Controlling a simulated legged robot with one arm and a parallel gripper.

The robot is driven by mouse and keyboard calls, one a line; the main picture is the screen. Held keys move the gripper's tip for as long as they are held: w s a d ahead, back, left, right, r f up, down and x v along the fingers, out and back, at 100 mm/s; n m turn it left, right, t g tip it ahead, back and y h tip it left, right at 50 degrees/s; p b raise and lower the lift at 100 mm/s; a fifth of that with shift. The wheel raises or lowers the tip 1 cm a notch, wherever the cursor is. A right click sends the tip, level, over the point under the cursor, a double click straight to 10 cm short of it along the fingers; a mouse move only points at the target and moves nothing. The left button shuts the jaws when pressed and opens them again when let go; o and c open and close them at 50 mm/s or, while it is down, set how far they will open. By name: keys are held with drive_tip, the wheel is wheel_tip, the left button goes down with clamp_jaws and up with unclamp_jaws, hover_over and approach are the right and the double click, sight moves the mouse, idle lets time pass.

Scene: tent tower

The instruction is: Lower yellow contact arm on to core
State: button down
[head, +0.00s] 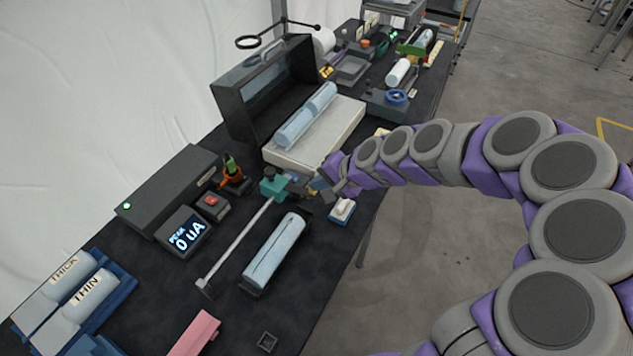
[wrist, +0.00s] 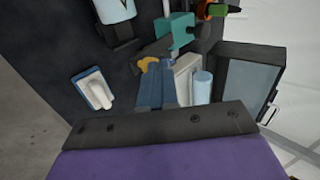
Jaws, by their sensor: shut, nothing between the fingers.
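A teal pivot block (head: 274,186) carries a long pale arm (head: 238,245) that slants toward the lower left, beside the core. The core, a light blue cylinder with a dark slit (head: 277,245), lies in a dark cradle; part of it shows at the top of the wrist view (wrist: 113,10). My gripper (head: 318,186) is shut and empty, just right of the teal block. In the wrist view its blue fingers (wrist: 157,70) point toward the teal block (wrist: 177,30). Yellow shows at their ends; I cannot tell whether it belongs to the fingertips or a contact arm.
A meter (head: 185,233) reads 0 uA, next to a red-button box (head: 211,205). A white switch (head: 341,211) sits by the table edge. An orange and green stand (head: 233,174) and a white bed with blue rolls (head: 315,135) are close behind.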

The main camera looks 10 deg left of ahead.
drive_tip(key=shift+w, duration=0.2)
drive_tip(key=shift+a, duration=0.25)
drive_tip(key=shift+w+a+f+p, duration=0.15)
drive_tip(key=shift+w+a+p, duration=0.1)
drive_tip(key=shift+a+p, duration=0.2)
